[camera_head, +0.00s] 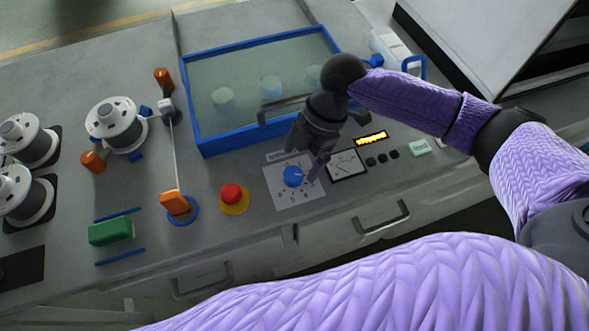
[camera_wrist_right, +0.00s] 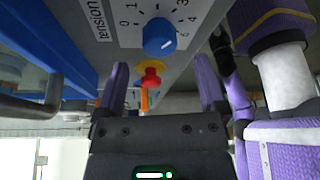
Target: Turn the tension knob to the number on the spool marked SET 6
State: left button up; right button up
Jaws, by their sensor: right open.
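The tension knob (camera_head: 292,176) is a blue round knob on a pale dial plate (camera_head: 277,204) at the front of the bench. In the right wrist view the knob (camera_wrist_right: 158,36) shows beside the word "tension" with numbers around it; a small pale mark is on its face, but I cannot tell exactly which number it points to. My right gripper (camera_head: 304,163) is open above the knob, its purple fingers (camera_wrist_right: 163,84) apart with nothing between them. White-flanged spools (camera_head: 115,118) stand at the left; I cannot read a SET 6 mark on any. My left gripper is out of view.
A red stop button (camera_head: 232,193) on a yellow base stands left of the dial. A blue-framed tank (camera_head: 205,144) lies behind it. A meter (camera_head: 346,164), an amber display (camera_head: 371,139) and small black buttons sit at its right. A green block (camera_head: 110,231) lies at front left.

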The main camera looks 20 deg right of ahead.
aim_at(294, 173)
jog(key=x, duration=0.3)
jog(key=shift+a+f, duration=0.1)
jog(key=shift+f, duration=0.15)
jog(key=shift+a+f+b, duration=0.1)
jog(key=shift+f+b, duration=0.2)
jog(key=shift+f, duration=0.05)
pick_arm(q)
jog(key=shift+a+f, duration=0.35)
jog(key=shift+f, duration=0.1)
pick_arm(e)
jog(key=c, duration=0.6)
jog(key=shift+a, duration=0.1)
grip_shut()
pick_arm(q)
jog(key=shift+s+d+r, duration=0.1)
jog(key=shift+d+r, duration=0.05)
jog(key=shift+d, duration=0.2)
